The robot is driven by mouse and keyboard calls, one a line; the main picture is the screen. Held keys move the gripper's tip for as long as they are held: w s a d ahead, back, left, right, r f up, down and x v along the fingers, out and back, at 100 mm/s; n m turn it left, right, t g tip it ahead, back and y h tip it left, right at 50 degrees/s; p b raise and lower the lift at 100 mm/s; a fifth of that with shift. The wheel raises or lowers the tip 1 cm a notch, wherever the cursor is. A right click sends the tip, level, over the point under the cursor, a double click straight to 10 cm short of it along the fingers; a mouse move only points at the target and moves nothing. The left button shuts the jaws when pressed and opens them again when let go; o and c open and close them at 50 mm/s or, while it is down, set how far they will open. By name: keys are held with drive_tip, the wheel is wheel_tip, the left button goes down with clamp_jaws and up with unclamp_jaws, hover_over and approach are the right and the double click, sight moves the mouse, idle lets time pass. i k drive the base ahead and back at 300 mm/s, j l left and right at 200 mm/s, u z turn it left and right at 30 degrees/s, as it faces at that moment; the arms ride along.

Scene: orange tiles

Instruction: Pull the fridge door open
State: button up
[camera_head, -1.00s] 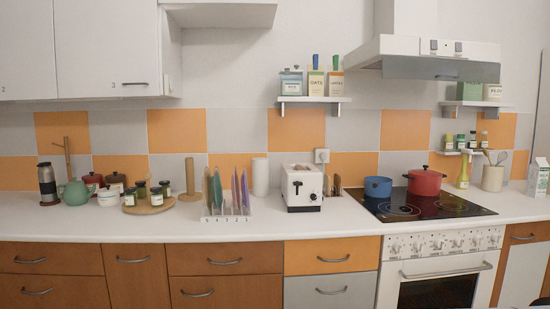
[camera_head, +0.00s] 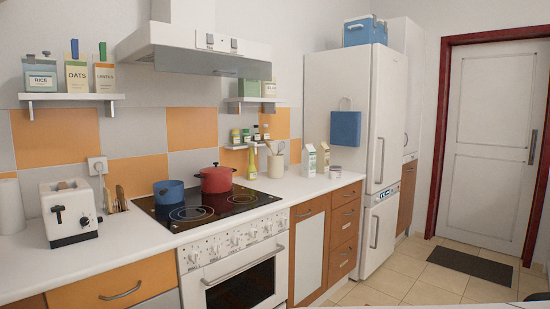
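The white fridge (camera_head: 347,110) stands at the end of the counter, right of centre. Its tall upper door (camera_head: 388,115) faces right and looks shut, with a vertical handle (camera_head: 380,160) low on it. A shorter lower door (camera_head: 379,230) also looks shut and has its own vertical handle (camera_head: 375,232). A blue cloth or board hangs on the fridge's side. My gripper is not in view.
Tiled floor (camera_head: 420,275) is free before the fridge. A dark mat (camera_head: 473,265) lies by the red-framed door (camera_head: 494,150). A pale surface edge shows at bottom right.

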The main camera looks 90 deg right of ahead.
sight(390, 73)
drive_tip(key=l+z, duration=0.2)
drive_tip(key=z, duration=0.15)
drive_tip(key=l+z, duration=0.5)
drive_tip(key=z, duration=0.2)
drive_tip(key=i+l+z, duration=0.1)
drive_tip(key=l+z, duration=0.25)
drive_tip(key=i+l+z, duration=0.15)
drive_tip(key=l+z, duration=0.25)
drive_tip(key=l, duration=0.15)
drive_tip(key=i+l+z, duration=0.25)
drive_tip(key=l, duration=0.2)
drive_tip(key=i+l+z, duration=0.2)
drive_tip(key=l, duration=0.25)
drive_tip(key=i+l+z, duration=0.1)
drive_tip(key=i+l, duration=1.25)
drive_tip(key=l, duration=0.1)
